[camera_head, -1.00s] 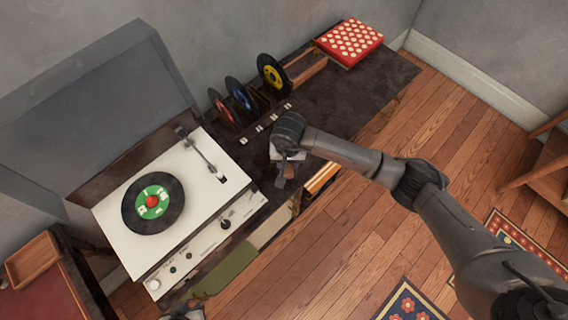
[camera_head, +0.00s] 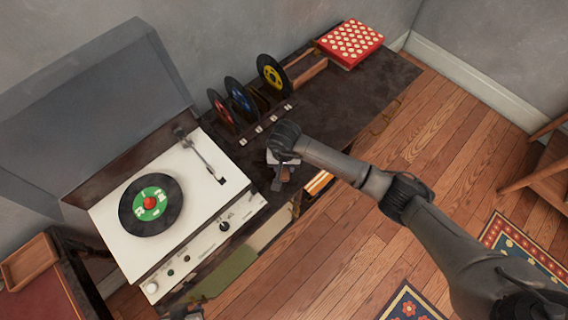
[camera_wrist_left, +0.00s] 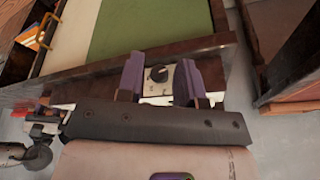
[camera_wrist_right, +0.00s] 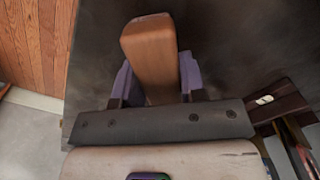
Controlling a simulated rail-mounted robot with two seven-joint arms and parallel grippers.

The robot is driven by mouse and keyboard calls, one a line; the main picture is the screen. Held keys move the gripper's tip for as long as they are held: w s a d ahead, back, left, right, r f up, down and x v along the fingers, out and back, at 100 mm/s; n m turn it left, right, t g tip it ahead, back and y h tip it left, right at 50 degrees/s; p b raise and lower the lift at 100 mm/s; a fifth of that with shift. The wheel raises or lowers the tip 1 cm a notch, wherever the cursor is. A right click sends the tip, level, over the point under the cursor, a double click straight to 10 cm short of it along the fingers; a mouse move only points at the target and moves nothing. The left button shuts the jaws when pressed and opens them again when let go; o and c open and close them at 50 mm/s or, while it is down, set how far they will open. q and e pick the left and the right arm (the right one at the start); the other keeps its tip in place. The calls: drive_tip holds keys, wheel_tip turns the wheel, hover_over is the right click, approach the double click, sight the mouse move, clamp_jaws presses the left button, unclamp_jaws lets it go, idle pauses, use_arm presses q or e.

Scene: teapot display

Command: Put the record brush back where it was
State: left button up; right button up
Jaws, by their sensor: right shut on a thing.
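The record brush, a wooden block (camera_wrist_right: 152,60), is between the purple fingers of my right gripper (camera_wrist_right: 155,82) in the right wrist view. That gripper is shut on it. In the head view, my right gripper (camera_head: 282,170) is over the front part of the dark cabinet top, right of the record player. The brush is small and partly hidden by the gripper there. My left gripper (camera_wrist_left: 160,78) is open and empty, at the cabinet's front, with a player knob showing between its fingers. Only its tip shows at the bottom edge of the head view.
The white record player (camera_head: 110,222) carries a black record with a green label (camera_head: 150,204); its lid is raised. A rack with several coloured records (camera_head: 240,95) stands behind my right gripper. A red dotted box (camera_head: 350,42) lies at the far right. A wooden tray (camera_head: 27,262) lies at left.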

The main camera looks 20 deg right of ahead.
drive_tip(key=shift+f, duration=0.15)
drive_tip(key=o, duration=0.8)
drive_tip(key=shift+o, duration=0.4)
drive_tip(key=shift+r, duration=0.45)
wheel_tip(320, 180, up, 12)
drive_tip(key=p, duration=0.2)
drive_tip(key=shift+f, duration=0.25)
